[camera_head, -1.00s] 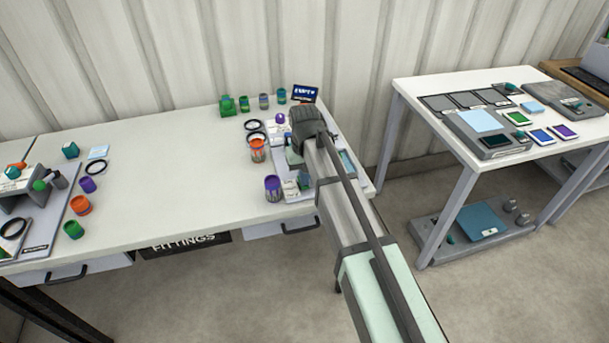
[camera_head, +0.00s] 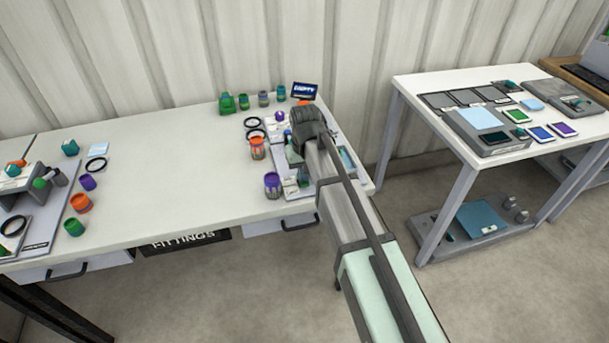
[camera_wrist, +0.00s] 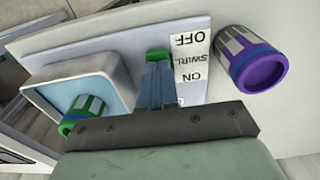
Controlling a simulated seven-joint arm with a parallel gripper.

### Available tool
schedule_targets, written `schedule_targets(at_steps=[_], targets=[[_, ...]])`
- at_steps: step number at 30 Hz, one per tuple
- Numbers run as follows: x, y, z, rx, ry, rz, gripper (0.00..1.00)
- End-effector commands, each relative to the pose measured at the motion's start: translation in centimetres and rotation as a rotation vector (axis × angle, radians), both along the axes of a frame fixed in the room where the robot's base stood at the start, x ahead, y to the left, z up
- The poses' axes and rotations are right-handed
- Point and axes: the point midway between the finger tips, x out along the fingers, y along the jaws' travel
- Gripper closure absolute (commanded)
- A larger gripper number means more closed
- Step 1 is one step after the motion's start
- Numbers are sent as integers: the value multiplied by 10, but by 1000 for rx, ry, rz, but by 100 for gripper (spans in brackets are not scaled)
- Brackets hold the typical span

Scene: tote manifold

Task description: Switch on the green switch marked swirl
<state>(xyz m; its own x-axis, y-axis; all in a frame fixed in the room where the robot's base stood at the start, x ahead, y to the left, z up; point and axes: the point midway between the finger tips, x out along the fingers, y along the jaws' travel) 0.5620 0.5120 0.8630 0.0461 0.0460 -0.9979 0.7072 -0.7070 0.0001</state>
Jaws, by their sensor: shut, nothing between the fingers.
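In the wrist view, a green switch (camera_wrist: 158,57) sits on a pale panel (camera_wrist: 120,48) beside a white label (camera_wrist: 190,63) reading OFF, SWIRL and ON, upside down in the picture. The switch is nearer the OFF end. My gripper (camera_wrist: 157,70) is shut and empty. Its fingertips lie right at the switch and hide its lower part; I cannot tell whether they touch. In the head view, my wrist is over the right end of the white table (camera_head: 180,190) and hides the switch.
In the wrist view, a purple cylinder (camera_wrist: 257,68) stands just right of the label. A grey box with a light-blue face (camera_wrist: 72,90) and a green-ended cylinder (camera_wrist: 84,108) are at left. In the head view, an orange cylinder (camera_head: 257,149) stands left of my wrist.

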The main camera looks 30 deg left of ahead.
Motion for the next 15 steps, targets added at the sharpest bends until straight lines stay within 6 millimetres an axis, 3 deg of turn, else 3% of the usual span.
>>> schedule_targets(at_steps=[3,15], targets=[[7,7,0,6,-6,0,100],[7,7,4,6,-6,0,100]])
